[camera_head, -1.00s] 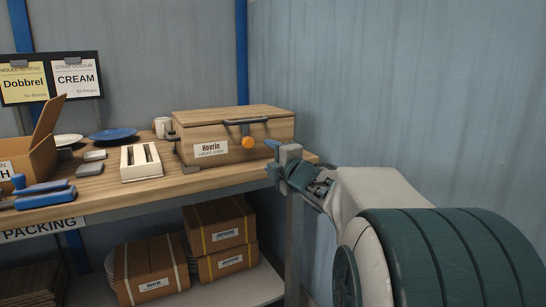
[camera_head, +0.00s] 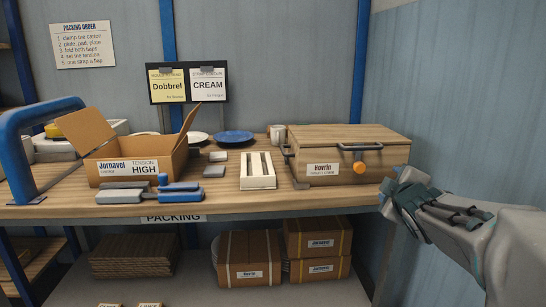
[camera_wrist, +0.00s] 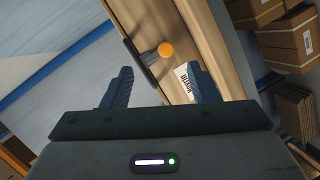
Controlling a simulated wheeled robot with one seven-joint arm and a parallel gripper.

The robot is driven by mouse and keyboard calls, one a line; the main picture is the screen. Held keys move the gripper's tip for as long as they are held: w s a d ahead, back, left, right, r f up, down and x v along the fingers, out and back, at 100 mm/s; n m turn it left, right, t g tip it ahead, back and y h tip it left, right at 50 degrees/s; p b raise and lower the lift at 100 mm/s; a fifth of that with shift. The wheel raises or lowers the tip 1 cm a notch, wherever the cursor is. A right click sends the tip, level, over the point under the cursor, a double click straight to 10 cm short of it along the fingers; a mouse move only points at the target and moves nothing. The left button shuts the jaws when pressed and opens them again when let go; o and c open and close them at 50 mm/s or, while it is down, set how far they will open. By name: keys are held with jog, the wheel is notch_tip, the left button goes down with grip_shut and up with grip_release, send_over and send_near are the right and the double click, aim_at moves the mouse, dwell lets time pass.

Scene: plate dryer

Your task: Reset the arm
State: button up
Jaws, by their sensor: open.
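My gripper (camera_head: 391,190) is at the right end of the bench, just in front of the lower right corner of the wooden Hovrin chest. In the wrist view its two dark blue fingers (camera_wrist: 162,88) stand wide apart with nothing between them. The Hovrin chest (camera_head: 390,152) sits closed on the bench, with a dark bar handle and an orange knob (camera_head: 359,168) on its front. The chest also shows tilted beyond the fingers in the wrist view, with its knob (camera_wrist: 165,50) and label.
The bench (camera_head: 240,200) holds an open Jornavel carton (camera_head: 110,172), a blue-handled tool (camera_head: 178,190), a slotted cream block (camera_head: 258,172), a blue plate (camera_head: 233,137) and a mug (camera_head: 278,132). Strapped cartons (camera_head: 250,255) stand on the shelf below. A blue wall is at the right.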

jog(key=s+a+r+m+g+p, duration=0.1)
jog(key=s+a+m+g+p, duration=0.3)
jog(key=s+p, duration=0.3)
jog(key=s+a+r+m+g+y+p, duration=0.1)
jog(key=s+a+r+m+g+p, duration=0.1)
jog(key=s+a+m+g+p, duration=0.2)
jog(key=s+a+r+m+g+y+p, duration=0.1)
jog(key=s+a+r+m+g+p, duration=0.1)
jog(key=s+p, duration=0.9)
jog(key=s+a+m+g, duration=0.1)
jog(key=s+a+g, duration=0.1)
jog(key=s+a, duration=0.1)
jog(key=shift+s+m, duration=0.3)
jog(key=shift+m, duration=0.1)
